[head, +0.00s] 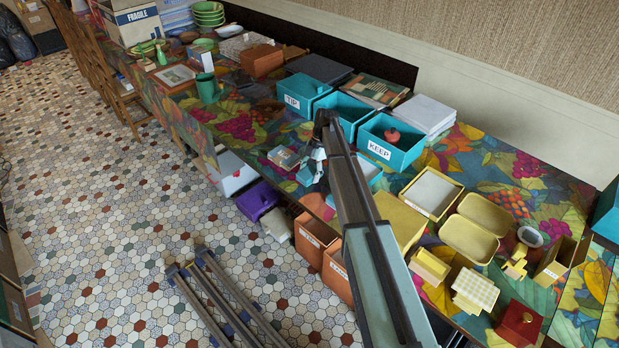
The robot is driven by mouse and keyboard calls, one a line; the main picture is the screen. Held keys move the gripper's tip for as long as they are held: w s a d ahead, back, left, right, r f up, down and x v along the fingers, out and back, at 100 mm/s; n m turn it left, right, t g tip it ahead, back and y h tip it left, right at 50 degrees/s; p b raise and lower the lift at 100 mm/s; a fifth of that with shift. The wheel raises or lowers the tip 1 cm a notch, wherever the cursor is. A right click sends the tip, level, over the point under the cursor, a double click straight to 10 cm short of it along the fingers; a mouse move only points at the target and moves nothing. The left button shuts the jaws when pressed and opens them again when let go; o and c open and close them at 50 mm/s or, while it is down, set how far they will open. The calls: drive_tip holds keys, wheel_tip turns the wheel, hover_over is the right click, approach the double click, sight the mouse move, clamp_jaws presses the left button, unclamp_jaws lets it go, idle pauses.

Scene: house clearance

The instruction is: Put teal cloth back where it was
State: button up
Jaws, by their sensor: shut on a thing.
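My gripper (316,168) is at the end of my arm, low over the patterned tabletop, in front of the teal boxes. It is shut, and a small teal patch, which looks like the teal cloth (304,177), shows at its fingertips. The arm and fingers hide much of it, so its shape and whether it touches the table cannot be told. A teal box labelled TIP (292,101), an open teal box (347,103) and a teal box labelled KEEP (379,152) stand behind the gripper. A reddish object (392,135) is in the KEEP box.
Yellow boxes (468,241) and small items crowd the right of the table. A small box (284,157) lies left of the gripper. Orange bins (311,238) and a purple object (257,200) stand below the table edge. A green mug (208,88) stands farther left.

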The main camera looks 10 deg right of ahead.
sight(310, 178)
drive_tip(key=shift+f+p, duration=0.4)
drive_tip(key=shift+f, duration=1.1)
drive_tip(key=shift+f, duration=0.2)
drive_tip(key=o, duration=1.1)
drive_tip(key=shift+r, duration=0.1)
drive_tip(key=shift+r, duration=0.2)
drive_tip(key=shift+w+d+r+b, duration=0.15)
drive_tip(key=shift+r+b, duration=0.15)
drive_tip(key=shift+b, duration=0.05)
drive_tip(key=b+v, duration=0.3)
drive_tip(key=v, duration=0.8)
drive_tip(key=shift+b, duration=0.4)
